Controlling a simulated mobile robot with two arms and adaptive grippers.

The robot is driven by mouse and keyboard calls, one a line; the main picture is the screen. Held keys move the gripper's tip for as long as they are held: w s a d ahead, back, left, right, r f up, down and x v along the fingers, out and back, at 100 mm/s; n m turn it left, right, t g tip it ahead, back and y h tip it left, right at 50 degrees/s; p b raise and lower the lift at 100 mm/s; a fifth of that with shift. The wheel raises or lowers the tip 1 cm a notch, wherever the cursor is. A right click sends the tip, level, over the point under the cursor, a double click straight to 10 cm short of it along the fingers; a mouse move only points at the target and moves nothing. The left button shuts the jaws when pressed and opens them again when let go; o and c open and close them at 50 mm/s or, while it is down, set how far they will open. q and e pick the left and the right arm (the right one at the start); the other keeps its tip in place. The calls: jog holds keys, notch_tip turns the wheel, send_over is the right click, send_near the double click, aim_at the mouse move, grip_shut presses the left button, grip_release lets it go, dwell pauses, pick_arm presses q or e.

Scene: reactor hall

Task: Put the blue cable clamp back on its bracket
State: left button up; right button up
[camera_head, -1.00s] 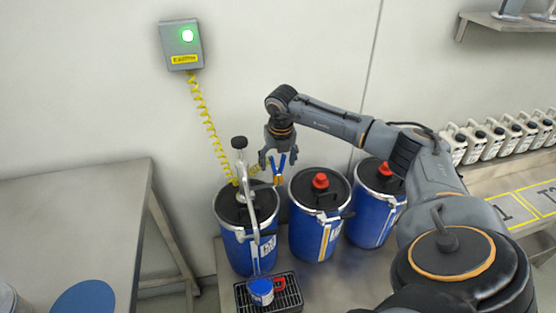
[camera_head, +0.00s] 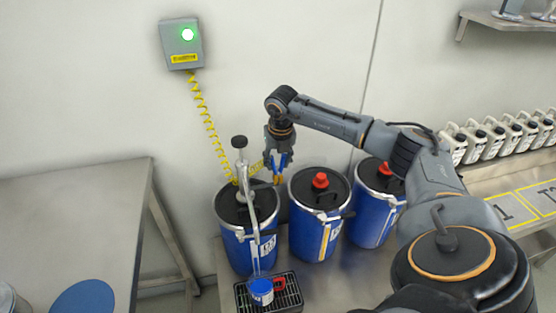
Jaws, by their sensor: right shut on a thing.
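The blue cable clamp (camera_head: 283,161) is between the fingers of my right gripper (camera_head: 279,163), which points down and is shut on it. The gripper hangs just behind and above the gap between the left drum and the middle drum. The yellow coiled cable (camera_head: 207,120) runs from the grey wall box (camera_head: 182,45) down to the left drum and toward the gripper. I cannot make out the bracket. My left gripper is not in view.
Three blue drums stand on a metal bench: the left one (camera_head: 240,248) has a tap pump (camera_head: 243,178), the middle (camera_head: 308,237) and right (camera_head: 367,224) have red caps. A blue-and-white can (camera_head: 261,291) stands on a black drip grate (camera_head: 288,294).

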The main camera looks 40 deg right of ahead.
jog(key=shift+w+d+p+v, duration=0.1)
jog(key=shift+w+p+v, duration=0.05)
jog(key=shift+p+v, duration=0.5)
jog(key=shift+w+d+p+v, duration=0.15)
jog(key=shift+p+v, duration=0.25)
jog(key=shift+v, duration=0.45)
jog(key=shift+w+p+v, duration=0.15)
jog(key=shift+p+v, duration=0.4)
jog(key=shift+v, duration=0.2)
jog(key=shift+r, duration=0.1)
